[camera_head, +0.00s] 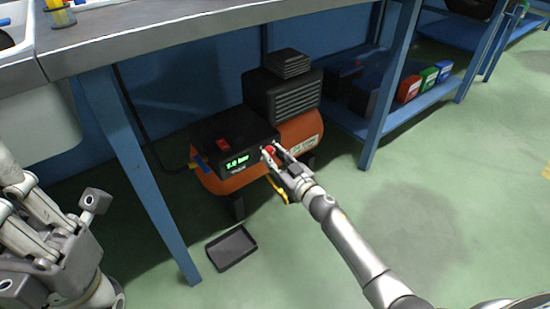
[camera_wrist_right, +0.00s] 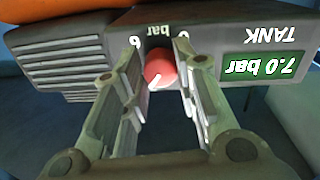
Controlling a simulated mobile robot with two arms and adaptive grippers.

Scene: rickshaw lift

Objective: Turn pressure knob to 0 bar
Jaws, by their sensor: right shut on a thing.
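The red pressure knob (camera_head: 269,150) is on the front of the compressor's black control box (camera_head: 215,136). In the right wrist view the red knob (camera_wrist_right: 160,68) has a white pointer line and sits between upside-down scale marks, one of them a 0. My right gripper (camera_head: 275,157) is shut on the knob, one finger on each side; it also shows in the right wrist view (camera_wrist_right: 160,80). The green tank display (camera_wrist_right: 265,66) reads 7.0 bar. My left gripper (camera_head: 60,205) is at the left edge, away from the compressor; its jaw state is unclear.
The orange compressor tank (camera_head: 297,133) stands on the green floor under a grey workbench (camera_head: 190,35). Blue bench legs (camera_head: 140,170) stand on both sides. A black tray (camera_head: 231,248) lies on the floor. Coloured boxes (camera_head: 427,80) sit on the right shelf. The floor at right is clear.

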